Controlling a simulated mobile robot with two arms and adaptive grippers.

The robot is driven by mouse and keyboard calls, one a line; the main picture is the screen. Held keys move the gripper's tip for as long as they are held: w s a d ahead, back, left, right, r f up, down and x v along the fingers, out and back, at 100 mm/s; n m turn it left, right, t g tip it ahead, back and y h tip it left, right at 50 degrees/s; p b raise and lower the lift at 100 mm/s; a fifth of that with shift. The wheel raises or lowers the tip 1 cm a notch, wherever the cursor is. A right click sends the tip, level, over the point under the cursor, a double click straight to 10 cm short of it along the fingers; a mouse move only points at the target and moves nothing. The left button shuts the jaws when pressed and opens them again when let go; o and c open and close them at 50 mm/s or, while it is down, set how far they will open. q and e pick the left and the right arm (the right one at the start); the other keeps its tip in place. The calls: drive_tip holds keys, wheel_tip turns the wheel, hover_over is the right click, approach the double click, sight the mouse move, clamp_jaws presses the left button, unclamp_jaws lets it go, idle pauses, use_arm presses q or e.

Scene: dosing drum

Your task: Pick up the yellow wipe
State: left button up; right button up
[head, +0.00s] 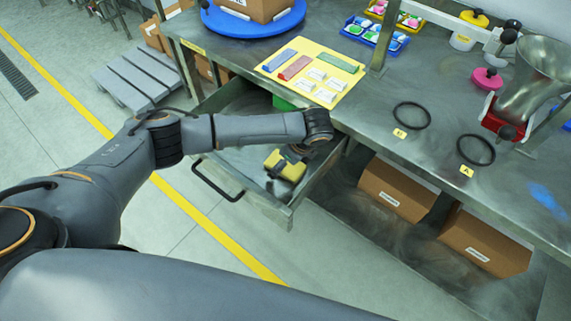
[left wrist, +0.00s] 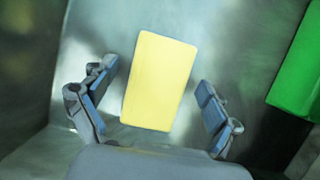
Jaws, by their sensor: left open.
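The yellow wipe (left wrist: 160,80) is a flat, pale yellow rectangle on the metal floor of the open drawer (head: 210,171). In the left wrist view it lies slightly tilted between the two fingers of my left gripper (left wrist: 155,77), with visible space on both sides. The gripper is open and empty above it. In the head view the wipe (head: 293,171) is partly hidden by my left gripper, which reaches down into the drawer. My right gripper is not in view.
A green object (left wrist: 298,65) lies in the drawer beside the wipe. Drawer walls and the workbench edge are close around my left arm. The bench above holds a yellow board (head: 338,85), two black rings (head: 411,116) and a metal hopper (head: 535,75). Boxes (head: 396,194) stand below.

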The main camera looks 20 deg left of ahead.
use_arm(q)
drive_tip(key=shift+c, duration=0.2)
drive_tip(key=c, duration=0.9)
drive_tip(key=shift+r+b, duration=0.15)
drive_tip(key=shift+b, duration=0.3)
wheel_tip(320, 180, up, 3)
drive_tip(key=shift+w+r+p, duration=0.1)
drive_tip(key=shift+p, duration=0.25)
drive_tip(key=s+d+r+p, duration=0.1)
drive_tip(key=s+d+r, duration=0.1)
drive_tip(key=s+r, duration=0.3)
drive_tip(key=s+d+r+p, duration=0.2)
drive_tip(key=s+r, duration=0.3)
drive_tip(key=s, duration=0.3)
drive_tip(key=shift+s+d, duration=0.2)
drive_tip(key=shift+d, duration=0.1)
